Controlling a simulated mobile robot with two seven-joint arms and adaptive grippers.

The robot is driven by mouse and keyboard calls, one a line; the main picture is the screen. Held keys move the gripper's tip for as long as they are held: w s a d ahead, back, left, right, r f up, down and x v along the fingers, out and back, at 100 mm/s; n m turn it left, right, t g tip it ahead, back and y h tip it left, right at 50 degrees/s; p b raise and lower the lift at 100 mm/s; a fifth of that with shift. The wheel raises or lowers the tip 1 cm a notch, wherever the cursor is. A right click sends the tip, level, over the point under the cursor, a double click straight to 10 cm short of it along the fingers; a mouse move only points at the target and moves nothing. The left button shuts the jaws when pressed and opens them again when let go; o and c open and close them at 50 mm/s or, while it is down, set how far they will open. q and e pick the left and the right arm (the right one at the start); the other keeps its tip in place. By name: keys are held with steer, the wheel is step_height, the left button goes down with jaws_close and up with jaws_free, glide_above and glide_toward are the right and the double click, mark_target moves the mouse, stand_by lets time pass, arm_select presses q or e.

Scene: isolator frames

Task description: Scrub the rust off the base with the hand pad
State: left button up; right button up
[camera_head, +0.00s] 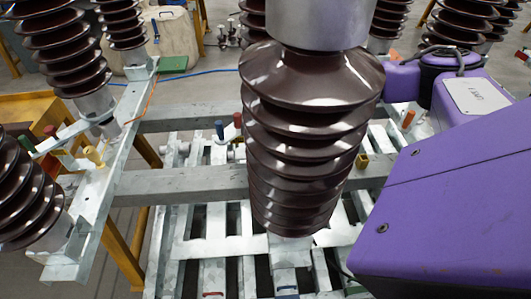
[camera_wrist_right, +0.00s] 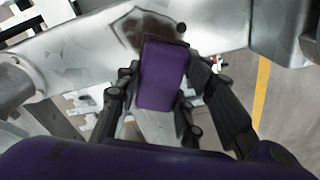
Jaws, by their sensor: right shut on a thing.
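The hand pad (camera_wrist_right: 162,78) is a purple block between the fingers of my right gripper (camera_wrist_right: 160,86), in the right wrist view. The gripper is shut on it. The pad's far end overlaps the lower edge of a dark brown rust patch (camera_wrist_right: 131,29) on the grey galvanised base (camera_wrist_right: 75,58). Part of the patch is hidden behind the pad. I cannot tell whether the pad touches the metal. The head view does not show the right fingers, the pad or the rust clearly. My left gripper is in neither view.
A large brown ribbed insulator (camera_head: 300,130) blocks the middle of the head view. More insulators (camera_head: 75,50) stand on the left. Galvanised beams (camera_head: 140,185) cross the frame. A small green flat piece (camera_head: 173,64) lies behind. Open floor (camera_wrist_right: 290,100) shows right in the wrist view.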

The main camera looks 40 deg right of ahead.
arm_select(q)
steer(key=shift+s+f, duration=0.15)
arm_select(e)
steer(key=shift+f, duration=1)
